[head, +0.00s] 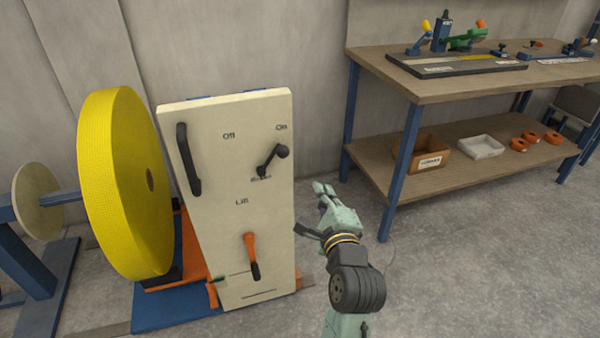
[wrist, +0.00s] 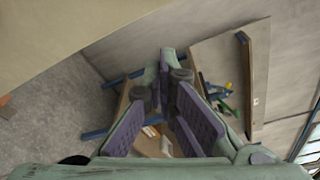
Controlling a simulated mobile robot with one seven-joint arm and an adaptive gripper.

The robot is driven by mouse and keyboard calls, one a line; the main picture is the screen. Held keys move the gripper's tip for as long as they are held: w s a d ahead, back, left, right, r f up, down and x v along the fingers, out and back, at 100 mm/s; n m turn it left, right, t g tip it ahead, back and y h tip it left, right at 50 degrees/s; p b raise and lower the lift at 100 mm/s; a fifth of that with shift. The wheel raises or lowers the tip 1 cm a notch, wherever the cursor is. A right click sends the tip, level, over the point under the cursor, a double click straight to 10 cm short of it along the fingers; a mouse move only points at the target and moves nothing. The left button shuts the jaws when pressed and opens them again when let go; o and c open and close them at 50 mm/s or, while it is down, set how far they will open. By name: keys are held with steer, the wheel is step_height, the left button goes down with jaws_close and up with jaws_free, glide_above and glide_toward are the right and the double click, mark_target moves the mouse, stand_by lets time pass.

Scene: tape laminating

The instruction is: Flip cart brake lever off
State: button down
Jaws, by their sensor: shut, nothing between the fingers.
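The brake lever (head: 272,160) is a short black handle on the cream front panel (head: 215,235) of the cart. Its knob points up and right, toward the "On" label, and the "Off" label is to its left. My gripper (head: 318,189) is just right of the panel, lower than the lever and apart from it in the head view. The gripper is shut and empty; its purple-padded fingers also show in the wrist view (wrist: 168,75). I cannot make out the lever in the wrist view.
An orange lift lever (head: 250,245) and a black handle (head: 188,160) are on the same panel. A large yellow roll (head: 115,185) stands at its left. A workbench (head: 450,82) with tools and a lower shelf is at the right. The floor between is clear.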

steer(key=w+a+r, duration=0.1)
steer(key=w+a, duration=0.4)
steer(key=w, duration=0.4)
steer(key=shift+w+r, duration=0.1)
steer(key=shift+w, duration=0.05)
stand_by(0.4)
steer(key=shift+a, duration=0.1)
steer(key=shift+a+r+n, duration=0.1)
steer(key=shift+r+n, duration=0.1)
steer(key=shift+n, duration=0.1)
